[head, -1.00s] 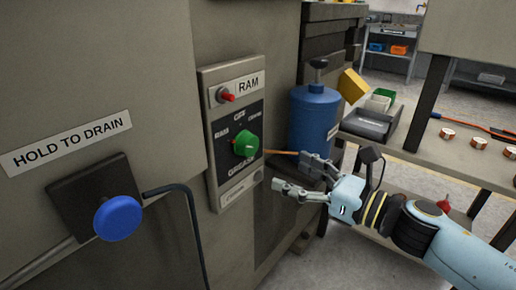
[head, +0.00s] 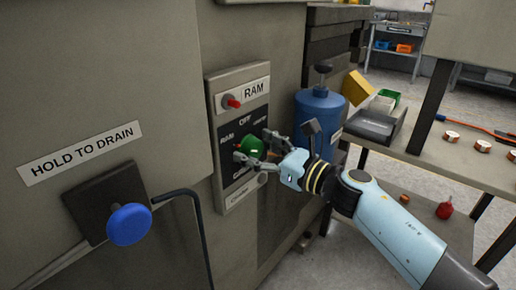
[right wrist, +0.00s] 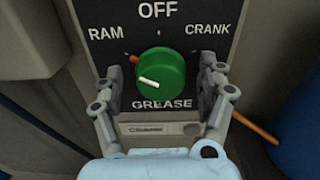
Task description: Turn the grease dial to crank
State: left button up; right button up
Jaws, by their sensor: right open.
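The green grease dial (head: 249,149) sits on a dark plate on the machine's front. In the right wrist view, the dial (right wrist: 166,70) has a white bar on its face and a red tip at its upper left, on the RAM side. The plate (right wrist: 185,14) reads RAM at left, OFF at top, CRANK at right and GREASE below. My right gripper (head: 254,145) is open around the dial, one finger on each side. In the right wrist view, its fingers (right wrist: 163,78) show gaps to the dial. My left gripper is out of view.
A red RAM button (head: 232,102) sits above the dial. A blue knob (head: 129,224) and a bent dark rod (head: 196,225) stand out at the left. A blue canister (head: 319,112) is just right of the panel. A bench (head: 425,150) with coils stands at the right.

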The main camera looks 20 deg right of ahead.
jog(key=c, duration=1.1)
jog(key=shift+c, duration=0.2)
jog(key=shift+m, duration=0.4)
jog(key=m+p, duration=0.2)
jog(key=m, duration=0.2)
jog(key=shift+d+r+m, duration=0.1)
jog(key=shift+d+m, duration=0.05)
jog(key=shift+m, duration=0.25)
jog(key=m+p, duration=0.3)
jog(key=m, duration=0.3)
jog(key=shift+w+d, duration=0.1)
jog(key=m+p, duration=0.1)
jog(key=m, duration=0.1)
jog(key=m+p, duration=0.1)
jog(key=m, duration=0.1)
jog(key=m+p, duration=0.1)
jog(key=m, duration=0.1)
jog(key=shift+f+m, duration=0.25)
jog(key=shift+m, duration=0.15)
jog(key=m, duration=0.1)
jog(key=m+p, duration=0.1)
jog(key=m, duration=0.3)
jog(key=shift+f+p, duration=0.25)
jog(key=shift+p, duration=0.15)
jog(key=shift+m, duration=0.4)
